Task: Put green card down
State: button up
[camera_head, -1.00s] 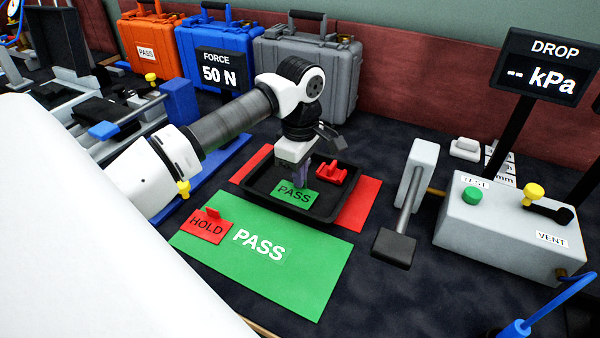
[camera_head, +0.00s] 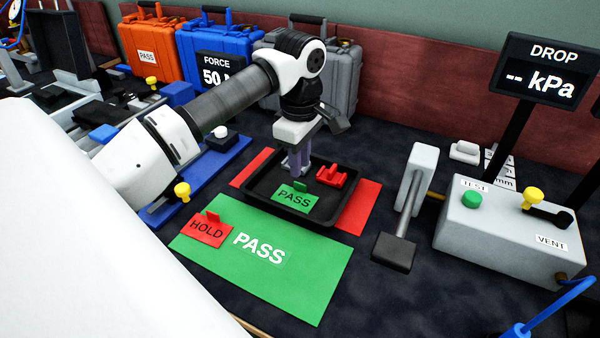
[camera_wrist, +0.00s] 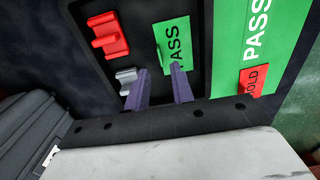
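The green PASS card (camera_head: 293,198) lies in the black tray (camera_head: 322,217), near its front left, with its small tab standing up. It also shows in the wrist view (camera_wrist: 174,44). My gripper (camera_head: 297,172) is above the tray, just behind and above the card. In the wrist view my two purple fingers (camera_wrist: 161,82) are spread apart with nothing between them, and the card is beyond their tips.
A red holder (camera_head: 331,176) and a grey piece (camera_wrist: 127,79) are in the tray. A red HOLD card (camera_head: 207,229) lies on the green PASS mat (camera_head: 300,275). A grey lever stand (camera_head: 412,185) and test box (camera_head: 500,235) stand to the right.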

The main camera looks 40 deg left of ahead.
aim_at(299, 183)
notch_tip(299, 183, up, 7)
dwell(0.3)
jog(key=shift+s, duration=0.1)
dwell(0.4)
